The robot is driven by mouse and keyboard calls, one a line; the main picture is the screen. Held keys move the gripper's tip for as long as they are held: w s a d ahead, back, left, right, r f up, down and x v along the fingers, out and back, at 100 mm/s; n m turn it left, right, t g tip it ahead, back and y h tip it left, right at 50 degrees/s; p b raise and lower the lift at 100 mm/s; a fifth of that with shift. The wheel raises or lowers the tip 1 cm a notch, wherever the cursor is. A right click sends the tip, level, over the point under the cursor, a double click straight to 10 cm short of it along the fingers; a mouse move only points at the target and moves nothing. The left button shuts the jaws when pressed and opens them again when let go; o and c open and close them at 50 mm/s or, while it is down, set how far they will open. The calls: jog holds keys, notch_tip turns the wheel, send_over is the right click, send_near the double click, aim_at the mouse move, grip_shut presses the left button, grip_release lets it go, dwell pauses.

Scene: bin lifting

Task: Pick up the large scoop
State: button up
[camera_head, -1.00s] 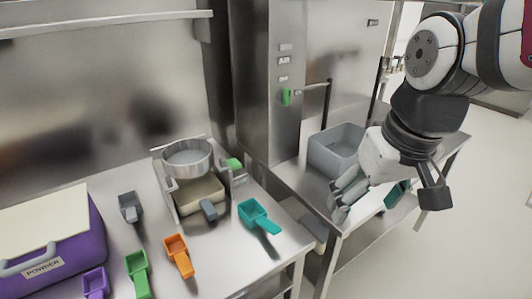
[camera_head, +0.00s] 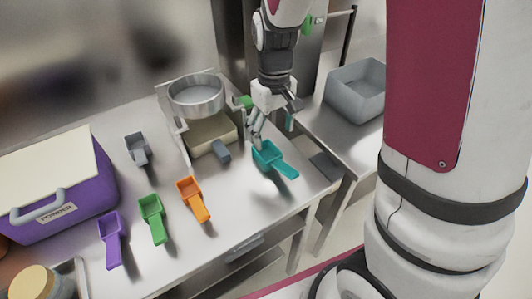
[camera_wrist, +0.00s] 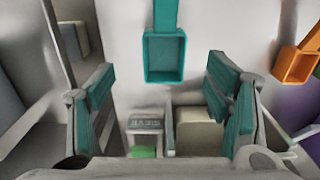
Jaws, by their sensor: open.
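Several scoops lie on the steel table. A teal scoop (camera_head: 268,156) is at the right, near the front edge, with its handle pointing to the lower right; it looks among the largest. The others are orange (camera_head: 194,200), green (camera_head: 152,218), purple (camera_head: 111,240) and grey (camera_head: 138,149). My gripper (camera_head: 274,126) is open and empty, pointing down just above the teal scoop. In the wrist view the teal scoop (camera_wrist: 165,57) lies between and beyond the teal-padded fingers, its handle running off the top edge.
A sieve stand (camera_head: 196,95) with a beige container (camera_head: 210,138) under it stands left of my gripper. A purple powder bin (camera_head: 75,190) is at the far left. A grey tub (camera_head: 357,92) sits on the table to the right. A gap separates the two tables.

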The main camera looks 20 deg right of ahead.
aim_at(270, 153)
notch_tip(270, 153, down, 3)
jog(key=shift+r, duration=0.1)
jog(key=shift+a+f, duration=0.15)
jog(key=shift+f, duration=1.25)
jog(key=shift+a+f, duration=0.15)
jog(key=shift+f, duration=1.2)
jog(key=c, duration=1.3)
